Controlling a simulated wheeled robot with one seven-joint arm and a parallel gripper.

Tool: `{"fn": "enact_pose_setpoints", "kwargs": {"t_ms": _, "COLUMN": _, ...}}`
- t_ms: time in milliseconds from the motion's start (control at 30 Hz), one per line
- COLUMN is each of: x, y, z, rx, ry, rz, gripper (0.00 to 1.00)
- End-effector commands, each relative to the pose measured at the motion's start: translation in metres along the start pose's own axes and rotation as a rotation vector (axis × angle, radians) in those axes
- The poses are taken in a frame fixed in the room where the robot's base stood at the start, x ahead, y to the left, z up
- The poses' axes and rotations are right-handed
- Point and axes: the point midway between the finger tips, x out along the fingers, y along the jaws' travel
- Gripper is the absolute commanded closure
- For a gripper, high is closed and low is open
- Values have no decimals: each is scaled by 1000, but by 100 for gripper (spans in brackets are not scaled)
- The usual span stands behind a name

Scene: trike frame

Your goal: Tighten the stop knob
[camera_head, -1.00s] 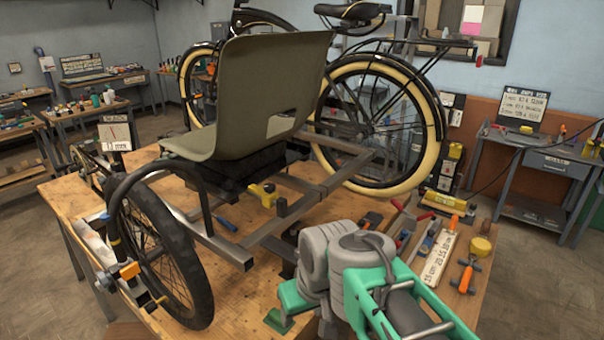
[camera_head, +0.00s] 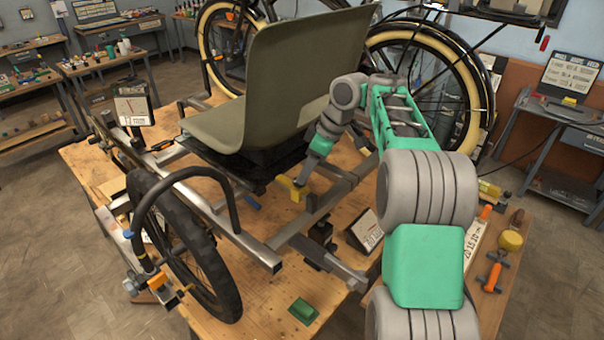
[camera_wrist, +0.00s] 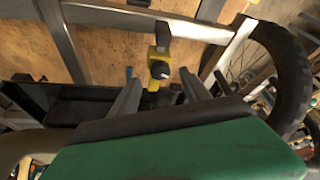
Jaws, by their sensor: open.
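My gripper (camera_wrist: 161,74) is open, with a grey finger on each side of the knob in the wrist view. Whether the fingers touch the knob or stay above it, I cannot tell. In the head view my gripper (camera_head: 303,176) points down at the bracket and partly hides it.
The grey-green seat (camera_head: 280,85) rises beside my wrist. Frame tubes (camera_head: 225,232) surround the bracket, and a front wheel (camera_head: 190,245) stands at left.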

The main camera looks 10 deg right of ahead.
Motion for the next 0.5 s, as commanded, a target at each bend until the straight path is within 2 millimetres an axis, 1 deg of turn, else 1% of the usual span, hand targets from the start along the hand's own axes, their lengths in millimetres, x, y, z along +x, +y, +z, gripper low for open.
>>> {"fn": "enact_pose_setpoints", "kwargs": {"t_ms": 33, "x": 11, "y": -2, "z": 0, "rx": 0, "ry": -1, "rz": -2, "gripper": 45}}
{"fn": "enact_pose_setpoints", "kwargs": {"t_ms": 100, "x": 21, "y": -1, "z": -1, "rx": -1, "ry": -1, "rz": -3, "gripper": 45}}
{"fn": "enact_pose_setpoints", "kwargs": {"t_ms": 200, "x": 31, "y": -1, "z": -1, "rx": -2, "ry": 0, "rz": 1, "gripper": 45}}
{"fn": "enact_pose_setpoints", "kwargs": {"t_ms": 300, "x": 34, "y": -1, "z": -1, "rx": -2, "ry": -1, "rz": 1, "gripper": 45}}
{"fn": "enact_pose_setpoints", "kwargs": {"t_ms": 467, "x": 35, "y": -1, "z": -2, "rx": -3, "ry": -1, "rz": 0, "gripper": 45}}
{"fn": "enact_pose_setpoints", "kwargs": {"t_ms": 500, "x": 35, "y": -1, "z": -2, "rx": -3, "ry": -1, "rz": 0, "gripper": 47}}
